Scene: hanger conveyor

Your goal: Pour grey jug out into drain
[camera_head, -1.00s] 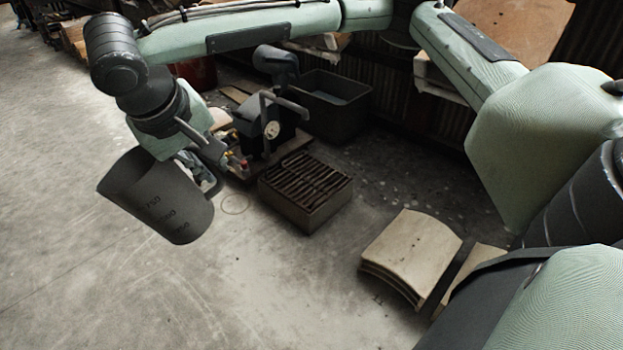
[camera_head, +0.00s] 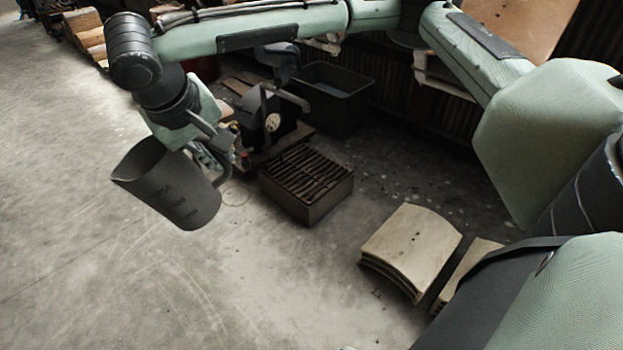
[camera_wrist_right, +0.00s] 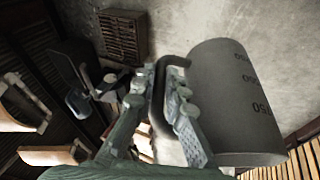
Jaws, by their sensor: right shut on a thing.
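The grey jug (camera_head: 172,186) hangs in the air at the left of the head view, tilted, with dark measuring numbers on its side. In the right wrist view the jug (camera_wrist_right: 232,105) fills the right half. My right gripper (camera_head: 219,158) is shut on its dark handle, shown in the wrist view between the fingers (camera_wrist_right: 165,85). The drain, a dark box with a slatted grate (camera_head: 306,184), sits on the floor to the right of the jug, apart from it. It also shows in the wrist view (camera_wrist_right: 123,36). The jug's contents are not visible. My left gripper is not in view.
A black tub (camera_head: 335,98) stands behind the drain. A dark machine with a round dial (camera_head: 272,122) stands behind and left of the drain. Curved pale boards (camera_head: 412,247) lie at the front right. The concrete floor at left and front is clear.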

